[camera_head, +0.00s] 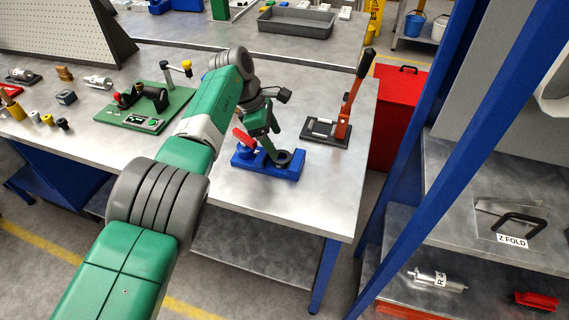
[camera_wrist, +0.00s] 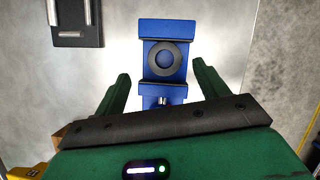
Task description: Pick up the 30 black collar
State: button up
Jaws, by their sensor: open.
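A dark ring-shaped collar (camera_head: 283,161) sits on the blue fixture (camera_head: 262,172) near the front of the table. No number can be read on it. In the wrist view the collar (camera_wrist: 152,61) lies flat between the raised ends of the blue fixture (camera_wrist: 165,28). My gripper (camera_head: 269,143) is over the fixture, pointing down. In the wrist view my gripper (camera_wrist: 160,75) is open and empty, its fingers spread wide on either side of the fixture's near end. The collar shows ahead of the fingertips, and no finger appears to touch it.
A red handle (camera_head: 244,138) rises from the fixture's left side. A black-based lever press (camera_head: 330,130) with an orange lever stands behind right. A green board (camera_head: 145,110) with parts is to the left. Bare tabletop (camera_head: 325,180) lies right of the fixture.

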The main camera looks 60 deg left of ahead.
aim_at(281, 156)
jog(key=b+x, duration=0.1)
jog(key=x, duration=0.1)
jog(key=s+b+x, duration=0.1)
jog(key=x, duration=0.2)
jog(key=shift+d+f, duration=0.2)
jog(key=shift+f, duration=0.15)
jog(key=shift+w, duration=0.15)
jog(key=c, duration=1.2)
notch_tip(281, 156, up, 4)
jog(key=p, duration=0.3)
jog(key=shift+r, duration=0.2)
jog(key=shift+c, duration=0.2)
jog(key=shift+s+d+p, duration=0.2)
jog(key=shift+s+p, duration=0.15)
jog(key=shift+p, duration=0.3)
jog(key=s+d+p, duration=0.7)
jog(key=s+d, duration=0.1)
jog(key=s, duration=0.4)
jog(key=shift+s+d+r, duration=0.3)
jog(key=shift+d+r, duration=0.05)
